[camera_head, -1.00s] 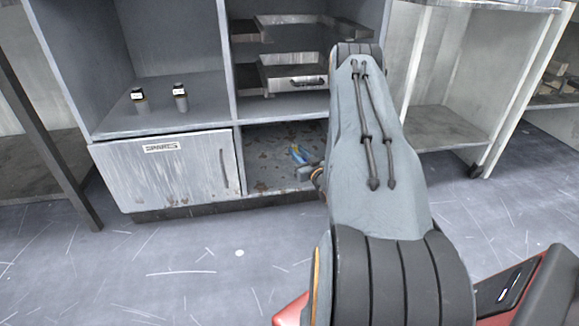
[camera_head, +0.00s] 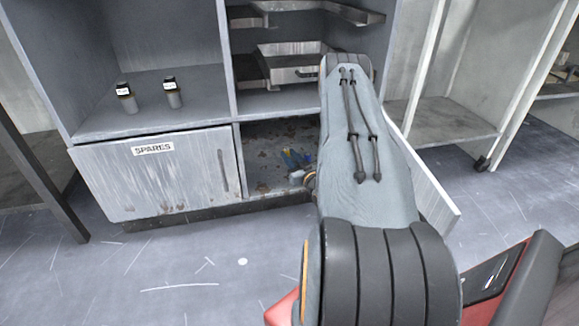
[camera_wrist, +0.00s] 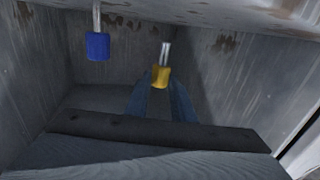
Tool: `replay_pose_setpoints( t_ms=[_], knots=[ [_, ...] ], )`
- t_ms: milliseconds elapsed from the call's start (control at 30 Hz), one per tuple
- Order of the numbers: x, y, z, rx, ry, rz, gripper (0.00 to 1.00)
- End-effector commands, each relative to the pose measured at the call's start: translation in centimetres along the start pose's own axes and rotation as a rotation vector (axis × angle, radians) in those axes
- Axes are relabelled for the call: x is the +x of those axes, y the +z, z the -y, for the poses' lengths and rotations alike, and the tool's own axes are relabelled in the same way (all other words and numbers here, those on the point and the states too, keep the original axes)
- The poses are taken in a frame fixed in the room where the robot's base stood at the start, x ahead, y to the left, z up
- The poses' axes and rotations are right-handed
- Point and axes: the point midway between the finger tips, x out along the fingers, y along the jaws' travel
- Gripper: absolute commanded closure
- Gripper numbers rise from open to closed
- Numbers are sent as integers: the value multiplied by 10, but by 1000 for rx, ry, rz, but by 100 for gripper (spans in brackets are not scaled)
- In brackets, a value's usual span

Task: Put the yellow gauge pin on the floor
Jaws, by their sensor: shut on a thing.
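The yellow gauge pin (camera_wrist: 160,77) has a yellow handle and a thin metal shaft. In the wrist view its handle is between the tips of my gripper (camera_wrist: 161,88), which is shut on it. A blue-handled pin (camera_wrist: 98,46) is apart from it to the left in that view. In the head view, small yellow (camera_head: 285,154) and blue patches show inside the open lower compartment, beside my arm. My arm hides much of that compartment, and I cannot tell there which blue part is pin or gripper.
The cabinet's closed SPARES door (camera_head: 155,178) is left of the compartment. An open door (camera_head: 425,180) stands to the right, behind my arm. Two small jars (camera_head: 127,98) (camera_head: 172,93) stand on the shelf above. The floor (camera_head: 190,265) in front is clear.

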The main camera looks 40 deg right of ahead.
Motion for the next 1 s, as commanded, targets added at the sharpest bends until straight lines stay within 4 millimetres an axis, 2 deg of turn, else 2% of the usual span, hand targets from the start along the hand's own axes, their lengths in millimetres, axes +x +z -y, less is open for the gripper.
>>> replay_pose_setpoints(
  t_ms=[33, 100, 200, 633, 667, 733, 1000],
  knots=[
    [0, 13, 0, 1, 1, 2, 100],
    [0, 25, 0, 2, 1, 1, 100],
    [0, 35, -1, 1, 1, 0, 100],
    [-1, 39, -1, 1, 1, 1, 100],
    [-1, 38, -1, 1, 1, 1, 73],
    [-1, 38, -1, 1, 1, 1, 61],
    [-1, 38, -1, 0, 1, 1, 59]
  ],
)
